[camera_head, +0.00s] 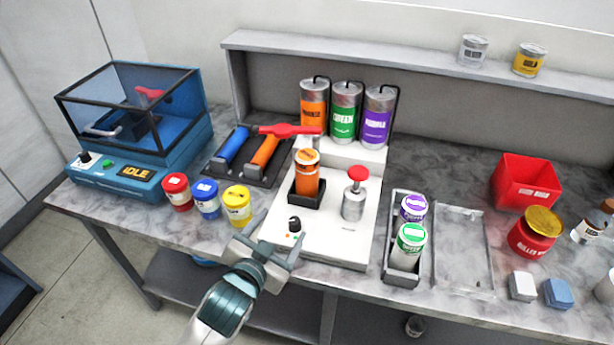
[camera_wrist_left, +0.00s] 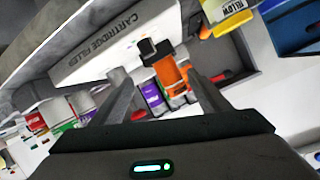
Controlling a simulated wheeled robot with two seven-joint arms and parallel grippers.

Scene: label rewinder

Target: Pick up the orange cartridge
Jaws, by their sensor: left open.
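The orange cartridge (camera_head: 306,175) stands upright in a black square holder (camera_head: 294,198) on the white cartridge filler (camera_head: 330,240). In the left wrist view an orange piece that looks like the cartridge (camera_wrist_left: 171,74) shows between my fingers, beyond them. My left gripper (camera_head: 271,243) is open and empty at the filler's front edge, in front of and below the cartridge, apart from it. Its fingers (camera_wrist_left: 160,80) also show in the left wrist view. The cartridge's lower end is hidden in the holder. My right gripper is not in view.
Orange, green and purple canisters (camera_head: 345,110) stand behind the cartridge, with a red lever (camera_head: 290,130) in front. A red-topped plunger (camera_head: 355,195) is at its right. Red, blue and yellow jars (camera_head: 207,198) stand left of the filler. A tray (camera_head: 405,265) holds purple and green cartridges.

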